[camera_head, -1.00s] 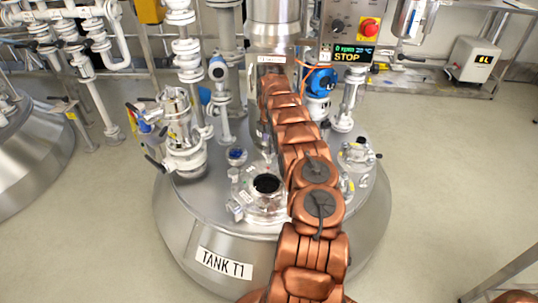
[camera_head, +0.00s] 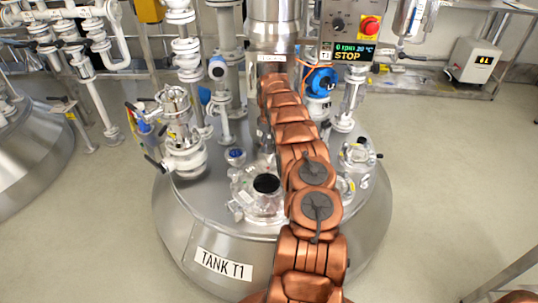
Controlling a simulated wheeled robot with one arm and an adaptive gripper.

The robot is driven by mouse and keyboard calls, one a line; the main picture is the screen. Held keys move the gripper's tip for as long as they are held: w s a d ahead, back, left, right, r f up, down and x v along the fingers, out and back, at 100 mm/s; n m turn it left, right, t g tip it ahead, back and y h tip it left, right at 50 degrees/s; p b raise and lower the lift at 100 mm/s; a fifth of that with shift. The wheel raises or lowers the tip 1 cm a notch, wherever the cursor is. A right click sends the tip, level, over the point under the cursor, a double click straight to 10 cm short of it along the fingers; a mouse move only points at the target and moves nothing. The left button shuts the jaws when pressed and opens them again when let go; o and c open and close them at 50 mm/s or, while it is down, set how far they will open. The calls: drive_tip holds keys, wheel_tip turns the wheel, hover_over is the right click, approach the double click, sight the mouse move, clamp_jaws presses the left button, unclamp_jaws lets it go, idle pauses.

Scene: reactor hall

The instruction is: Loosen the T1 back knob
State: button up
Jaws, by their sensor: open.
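Tank T1 (camera_head: 180,225) is the large steel vessel in the middle, with a "TANK T1" label on its front. On its lid sits a round clear and metal fitting (camera_head: 262,203) with a black cap (camera_head: 266,184). A small blue-topped fitting (camera_head: 235,156) stands behind it to the left. I cannot clearly make out the back knob; the area behind the black cap is small and partly covered by my arm. My copper arm reaches from the bottom over the lid towards the central steel column. My gripper cannot be made out; the far end of the arm hides it.
The central steel column (camera_head: 276,28) rises at the back of the lid. White valves (camera_head: 183,155) stand at left, a blue instrument (camera_head: 320,82) behind the arm. A control box (camera_head: 349,26) reads STOP, with a red button (camera_head: 370,25). The floor at right is clear.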

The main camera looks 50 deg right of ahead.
sight(269, 151)
drive_tip(key=m, duration=0.4)
drive_tip(key=m+b, duration=0.1)
drive_tip(key=m, duration=0.7)
drive_tip(key=shift+m, duration=0.3)
drive_tip(key=m+b, duration=0.1)
drive_tip(key=m, duration=0.2)
drive_tip(key=shift+a+f, duration=0.1)
drive_tip(key=shift+w+m, duration=0.1)
drive_tip(key=shift+m, duration=1)
drive_tip(key=m, duration=0.8)
drive_tip(key=shift+p, duration=0.4)
drive_tip(key=m+p, duration=0.1)
drive_tip(key=m, duration=0.3)
drive_tip(key=shift+m, duration=0.4)
wheel_tip(269, 151, down, 6)
drive_tip(key=shift+r+b, duration=0.1)
drive_tip(key=shift+b, duration=0.7)
